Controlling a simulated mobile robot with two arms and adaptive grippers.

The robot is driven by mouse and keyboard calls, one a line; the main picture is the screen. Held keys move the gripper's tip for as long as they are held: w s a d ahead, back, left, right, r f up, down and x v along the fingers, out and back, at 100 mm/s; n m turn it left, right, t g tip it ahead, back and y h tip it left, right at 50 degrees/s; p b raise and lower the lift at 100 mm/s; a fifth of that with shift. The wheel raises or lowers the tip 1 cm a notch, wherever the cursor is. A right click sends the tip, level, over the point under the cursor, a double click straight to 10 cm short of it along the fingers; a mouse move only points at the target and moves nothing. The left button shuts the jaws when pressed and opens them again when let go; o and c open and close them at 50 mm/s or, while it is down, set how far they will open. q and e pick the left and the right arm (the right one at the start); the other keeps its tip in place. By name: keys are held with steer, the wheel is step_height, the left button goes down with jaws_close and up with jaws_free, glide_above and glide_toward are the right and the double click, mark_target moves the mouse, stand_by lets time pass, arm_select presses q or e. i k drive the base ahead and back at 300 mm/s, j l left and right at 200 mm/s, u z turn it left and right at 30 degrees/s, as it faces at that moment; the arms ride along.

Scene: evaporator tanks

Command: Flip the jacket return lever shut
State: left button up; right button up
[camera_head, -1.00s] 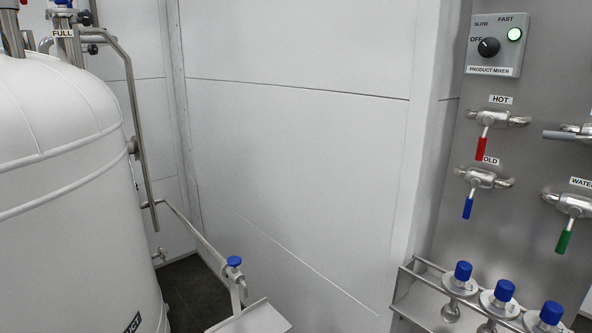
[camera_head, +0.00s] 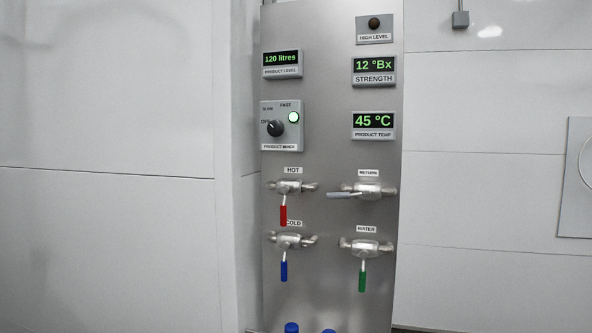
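The return lever (camera_head: 345,195) is a grey handle on a steel valve (camera_head: 368,190) under the RETURN label (camera_head: 369,173), on the right side of the steel control panel (camera_head: 330,120). The handle points left and lies about level, in line with its pipe. The red hot lever (camera_head: 283,214), blue cold lever (camera_head: 284,270) and green water lever (camera_head: 362,281) all hang straight down. Neither of my grippers shows in the head view.
Above the valves are a mixer switch box (camera_head: 281,126) with a lit green lamp, and displays reading 120 litres (camera_head: 281,60), 12 °Bx (camera_head: 374,67) and 45 °C (camera_head: 374,121). Blue caps (camera_head: 291,327) show at the bottom edge. Pale walls flank the panel.

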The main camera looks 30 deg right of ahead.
mark_target(365, 194)
steer(key=z, duration=0.9)
